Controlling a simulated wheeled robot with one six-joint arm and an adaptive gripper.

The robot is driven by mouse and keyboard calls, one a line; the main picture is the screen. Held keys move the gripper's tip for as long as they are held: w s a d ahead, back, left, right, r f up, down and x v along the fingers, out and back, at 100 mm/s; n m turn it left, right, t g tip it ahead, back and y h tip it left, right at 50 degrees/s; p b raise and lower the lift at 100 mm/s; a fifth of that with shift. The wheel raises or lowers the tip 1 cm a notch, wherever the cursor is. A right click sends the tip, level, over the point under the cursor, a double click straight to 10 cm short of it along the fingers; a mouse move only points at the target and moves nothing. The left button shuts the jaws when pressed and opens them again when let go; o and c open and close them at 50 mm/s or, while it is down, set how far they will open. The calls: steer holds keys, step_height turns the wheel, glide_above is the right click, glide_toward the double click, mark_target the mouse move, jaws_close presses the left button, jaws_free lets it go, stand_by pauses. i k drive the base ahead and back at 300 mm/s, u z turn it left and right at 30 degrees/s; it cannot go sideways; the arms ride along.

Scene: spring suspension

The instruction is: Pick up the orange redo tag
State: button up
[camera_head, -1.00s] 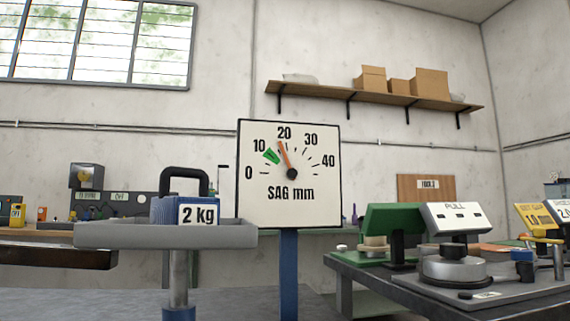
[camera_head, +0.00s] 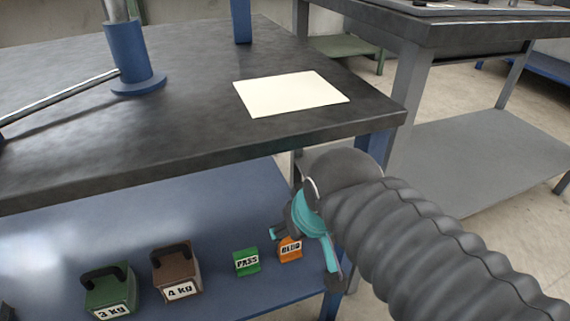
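The orange redo tag (camera_head: 288,254) stands on the blue lower shelf (camera_head: 215,222) under the dark bench, at the lower middle of the head view. Its label is partly covered by my gripper. My gripper (camera_head: 304,262), with teal parts, is in front of the tag in the picture. Its fingers are spread apart, one at the tag's upper left and one to its right. I see nothing held in it. I cannot tell how far it is from the tag. A green PASS tag (camera_head: 246,262) stands just left of the orange one.
A brown 4 kg weight (camera_head: 176,267) and a green 3 kg weight (camera_head: 109,290) stand on the shelf further left. The dark bench top (camera_head: 190,110) overhangs the shelf, with a cream sheet (camera_head: 290,93) on it. A blue leg (camera_head: 372,150) stands at the bench's right corner.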

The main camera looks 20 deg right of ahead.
mark_target(289, 249)
steer(key=k, duration=0.5)
steer(key=z, duration=1.2)
steer(key=k, duration=1.05)
steer(key=u, duration=1.15)
steer(key=i, duration=0.5)
